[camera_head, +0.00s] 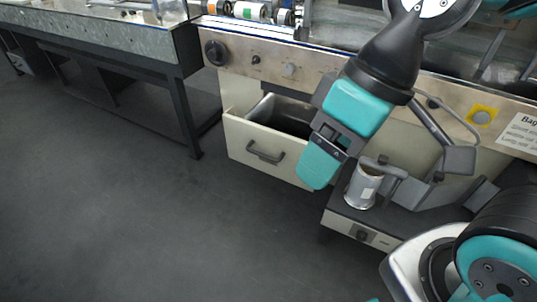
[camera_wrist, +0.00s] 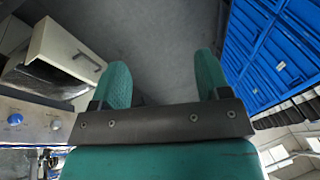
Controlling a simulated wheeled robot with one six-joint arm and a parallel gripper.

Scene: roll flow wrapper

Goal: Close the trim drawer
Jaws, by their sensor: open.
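The trim drawer (camera_head: 240,140) is a cream drawer pulled out from under the machine's steel control panel. Its dark interior shows from above, and a dark bar handle (camera_head: 265,152) is on its front. In the wrist view the drawer (camera_wrist: 62,45) is at the upper left, standing out from the machine. My gripper (camera_head: 318,165) hangs in front of the drawer's right end in the head view and hides that part. In the wrist view my gripper (camera_wrist: 160,85) has its two teal fingers apart with nothing between them. I cannot tell whether it touches the drawer.
A metal canister (camera_head: 362,186) stands on a low dark-topped unit (camera_head: 345,212) right of the drawer. The steel panel (camera_head: 290,70) with knobs runs above. A dark-legged table (camera_head: 185,100) stands to the left. The grey floor (camera_head: 130,210) before the drawer is clear.

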